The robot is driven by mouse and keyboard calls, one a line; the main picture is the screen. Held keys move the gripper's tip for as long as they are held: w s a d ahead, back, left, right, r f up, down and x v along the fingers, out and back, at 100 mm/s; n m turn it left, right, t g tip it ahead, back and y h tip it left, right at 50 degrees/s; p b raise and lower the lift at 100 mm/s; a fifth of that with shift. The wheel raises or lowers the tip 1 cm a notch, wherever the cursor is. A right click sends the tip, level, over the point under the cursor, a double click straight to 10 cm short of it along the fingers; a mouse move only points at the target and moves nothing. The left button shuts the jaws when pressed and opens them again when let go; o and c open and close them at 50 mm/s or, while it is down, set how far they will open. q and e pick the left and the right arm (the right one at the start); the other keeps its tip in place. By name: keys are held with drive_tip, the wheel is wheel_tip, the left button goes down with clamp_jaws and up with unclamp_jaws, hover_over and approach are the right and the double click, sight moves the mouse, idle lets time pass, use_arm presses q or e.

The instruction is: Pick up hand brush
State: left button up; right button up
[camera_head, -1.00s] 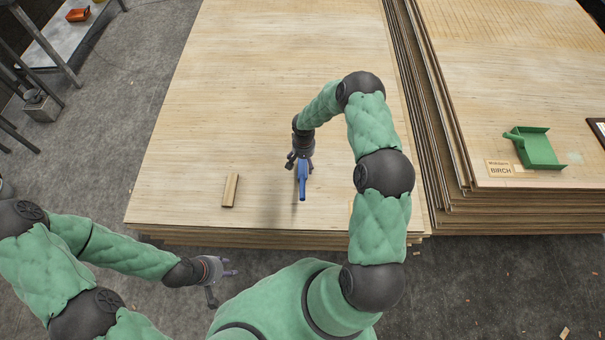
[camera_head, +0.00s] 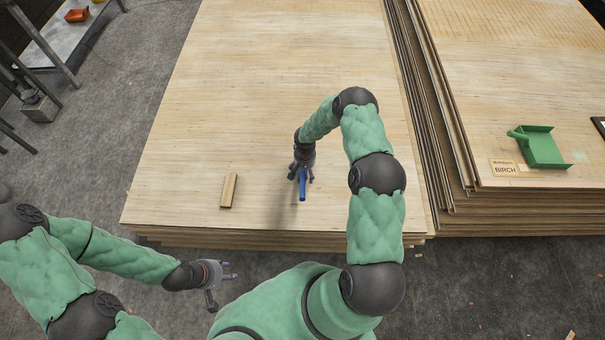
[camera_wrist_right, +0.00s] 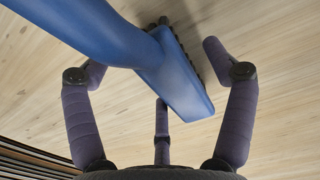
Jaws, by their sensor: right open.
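The blue hand brush (camera_head: 302,190) lies on the left veneer stack (camera_head: 270,90) near its front edge. The right wrist view shows its blue body (camera_wrist_right: 178,82) with dark bristles along the far side and its handle running to the upper left. My right gripper (camera_head: 302,174) is directly over the brush and hides part of it. Its fingers (camera_wrist_right: 160,75) are open on either side of the brush, not closed on it. My left gripper (camera_head: 228,280) hangs empty in front of the stack; its fingers look apart.
A small wooden block (camera_head: 229,190) lies left of the brush. A green dustpan (camera_head: 545,150) and a BIRCH label (camera_head: 503,168) lie on the right stack. An orange tray (camera_head: 77,15) sits on a bench at the far left. The left stack's back is clear.

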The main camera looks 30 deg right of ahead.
drive_tip(key=c, duration=1.3)
drive_tip(key=shift+r, duration=0.1)
drive_tip(key=shift+c, duration=0.3)
drive_tip(key=shift+r, duration=0.25)
drive_tip(key=r, duration=0.1)
drive_tip(key=r+p, duration=0.2)
drive_tip(key=shift+s+d+r, duration=0.2)
drive_tip(key=shift+d, duration=0.05)
drive_tip(key=s+d+r+p, duration=0.3)
drive_tip(key=s+d+r, duration=0.5)
drive_tip(key=s+r, duration=0.1)
drive_tip(key=shift+s+p, duration=0.35)
drive_tip(key=shift+s, duration=0.45)
drive_tip(key=shift+d, duration=0.1)
